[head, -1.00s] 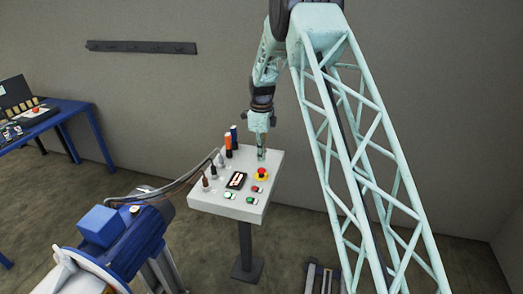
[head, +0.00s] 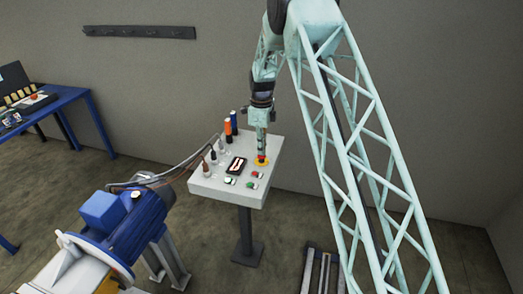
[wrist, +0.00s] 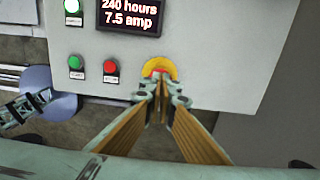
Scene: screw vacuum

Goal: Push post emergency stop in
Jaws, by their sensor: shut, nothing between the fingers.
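The post emergency stop (head: 261,161) is a red button on a yellow disc near the right side of the post's sloped white panel (head: 208,187). In the wrist view its yellow disc (wrist: 163,62) shows beyond my fingertips, with a bit of red in the middle. My gripper (head: 261,152) is shut and empty, pointing down at the button. In the wrist view the closed fingertips (wrist: 160,82) overlap the button and hide most of it. I cannot tell whether they touch it or whether it is pressed in.
Green and red buttons (wrist: 110,67) and a display (wrist: 130,14) sit beside the stop. Orange and blue cylinders (head: 229,128) stand at the panel's back. A blue motor-like machine (head: 120,220) with hoses is at the left. A blue table (head: 62,97) stands farther left.

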